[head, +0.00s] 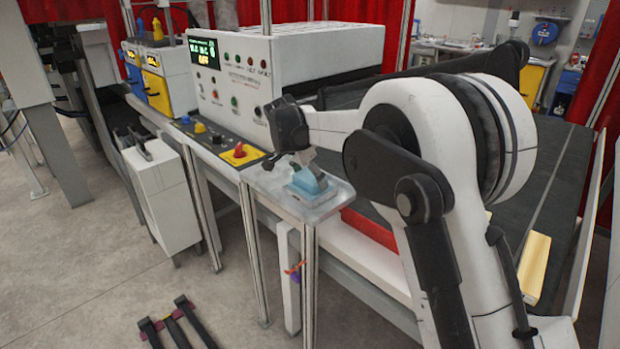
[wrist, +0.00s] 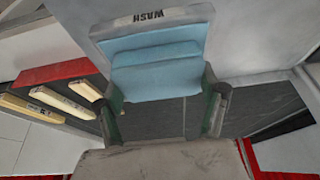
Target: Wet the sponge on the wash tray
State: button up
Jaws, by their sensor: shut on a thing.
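A light blue sponge (head: 310,180) is at the grey metal wash tray (head: 330,197) in the head view. In the wrist view the sponge (wrist: 155,78) sits between the two fingers of my gripper (wrist: 162,88), which are shut on its sides. The tray's rim with a WASH label (wrist: 152,17) lies just beyond it, with a blue area between. My gripper (head: 302,162) points down over the tray in the head view. I cannot tell whether the sponge's underside touches the tray.
A control panel with a red knob on a yellow plate (head: 239,154) is left of the tray. The white coater machine (head: 240,80) stands behind. The dark belt (head: 555,170) is at right.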

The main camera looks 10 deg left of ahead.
aim_at(310, 176)
jog(key=shift+r+p, duration=1.4)
jog(key=shift+r, duration=2.05)
jog(key=shift+c, duration=0.2)
